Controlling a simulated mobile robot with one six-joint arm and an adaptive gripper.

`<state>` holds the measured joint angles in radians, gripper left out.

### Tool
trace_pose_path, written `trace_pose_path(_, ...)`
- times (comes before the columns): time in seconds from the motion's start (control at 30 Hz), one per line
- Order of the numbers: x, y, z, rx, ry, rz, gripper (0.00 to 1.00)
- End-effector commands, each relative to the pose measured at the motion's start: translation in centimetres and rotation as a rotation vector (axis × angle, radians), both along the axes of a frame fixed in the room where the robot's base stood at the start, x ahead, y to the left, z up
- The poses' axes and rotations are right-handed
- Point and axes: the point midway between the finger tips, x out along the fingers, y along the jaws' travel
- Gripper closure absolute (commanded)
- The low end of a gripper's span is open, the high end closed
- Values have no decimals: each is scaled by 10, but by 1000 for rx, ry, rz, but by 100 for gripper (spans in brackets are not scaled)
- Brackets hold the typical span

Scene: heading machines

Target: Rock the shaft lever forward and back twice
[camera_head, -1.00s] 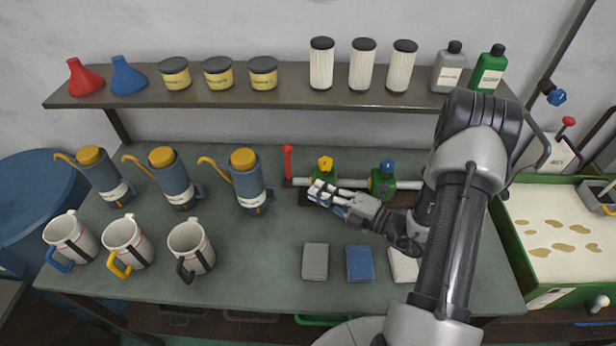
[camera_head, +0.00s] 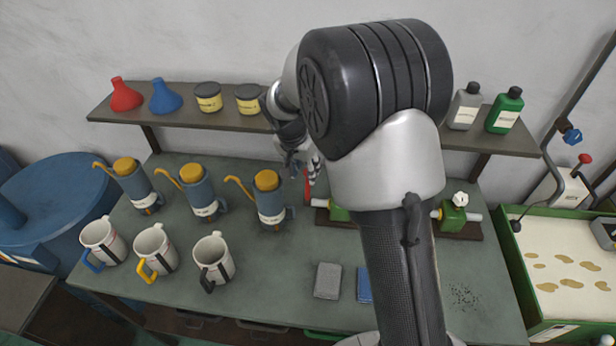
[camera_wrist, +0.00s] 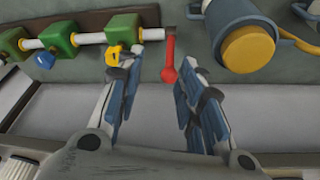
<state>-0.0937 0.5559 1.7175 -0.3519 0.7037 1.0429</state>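The red shaft lever (camera_head: 306,187) stands at the left end of a pale shaft (camera_head: 476,216) carried by green bearing blocks (camera_head: 453,217). In the head view my arm hides the middle of the shaft. My gripper (camera_head: 301,170) is at the lever, partly hidden by my arm. In the wrist view my gripper (camera_wrist: 156,80) is open. The red lever (camera_wrist: 169,58) shows between the two fingers, nearer the right finger. Whether a finger touches it I cannot tell. A yellow cap (camera_wrist: 113,54) on a green block is close to the left fingertip.
Blue oil cans with yellow lids stand left of the lever; the nearest can (camera_head: 269,200) is close. Mugs (camera_head: 213,260) stand in front. A shelf (camera_head: 225,117) with funnels, tins and bottles hangs behind. A grey block (camera_head: 327,280) lies on the bench.

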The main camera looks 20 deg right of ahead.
Motion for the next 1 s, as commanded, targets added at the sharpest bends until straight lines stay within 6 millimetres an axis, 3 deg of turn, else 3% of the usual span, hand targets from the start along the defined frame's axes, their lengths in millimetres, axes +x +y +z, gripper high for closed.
trace_pose_path(0.1, 20, 9, 22, -53, -63, 108, 65)
trace_pose_path(0.27, 27, 8, 16, -66, -75, 131, 65)
trace_pose_path(0.8, 59, -19, -89, -64, -69, 125, 65)
trace_pose_path(1.0, 70, -27, -120, -64, -71, 126, 65)
